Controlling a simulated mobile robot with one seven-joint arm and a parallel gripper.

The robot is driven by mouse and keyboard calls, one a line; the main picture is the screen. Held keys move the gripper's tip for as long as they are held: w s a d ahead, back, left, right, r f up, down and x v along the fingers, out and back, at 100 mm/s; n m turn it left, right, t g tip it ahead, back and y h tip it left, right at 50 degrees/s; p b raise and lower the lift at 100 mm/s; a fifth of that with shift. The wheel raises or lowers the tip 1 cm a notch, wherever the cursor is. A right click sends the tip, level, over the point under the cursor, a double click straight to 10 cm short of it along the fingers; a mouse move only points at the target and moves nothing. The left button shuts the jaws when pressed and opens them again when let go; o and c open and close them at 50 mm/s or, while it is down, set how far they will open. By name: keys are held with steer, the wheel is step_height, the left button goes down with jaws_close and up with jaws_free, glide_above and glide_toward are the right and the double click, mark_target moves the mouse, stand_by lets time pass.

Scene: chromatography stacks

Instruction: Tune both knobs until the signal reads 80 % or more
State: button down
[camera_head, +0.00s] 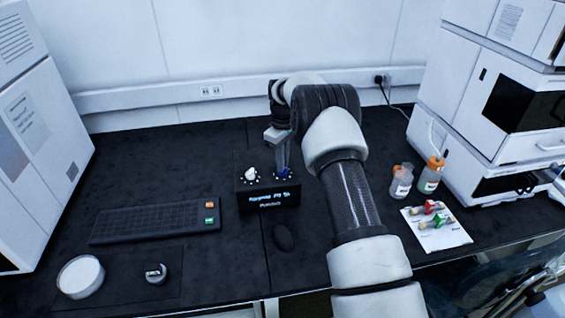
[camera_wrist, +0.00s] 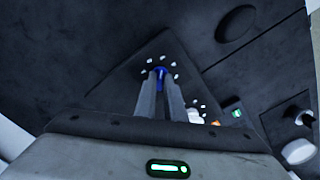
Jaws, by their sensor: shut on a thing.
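A black control box (camera_head: 268,195) stands on the bench with two knobs on top and a lit blue display on its front. The display text is too small to read surely. The white knob (camera_head: 250,174) is on the left, ringed by white dots, and is free. The blue knob (camera_head: 284,173) is on the right, partly hidden by my gripper (camera_head: 282,165). In the wrist view, my gripper (camera_wrist: 160,85) points down with its fingers shut on the blue knob (camera_wrist: 160,71). The white knob (camera_wrist: 195,116) shows beside the right finger there.
Bottles (camera_head: 401,181) and a white card with vials (camera_head: 437,228) are right. A white dish (camera_head: 80,276) is front left. White instruments flank the bench.

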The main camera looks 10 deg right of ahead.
steer(key=c, duration=1.8)
jaws_free()
steer(key=shift+c, duration=0.2)
steer(key=shift+r, duration=0.1)
step_height(320, 180, up, 17)
steer(key=p, duration=0.1)
steer(key=shift+r, duration=0.15)
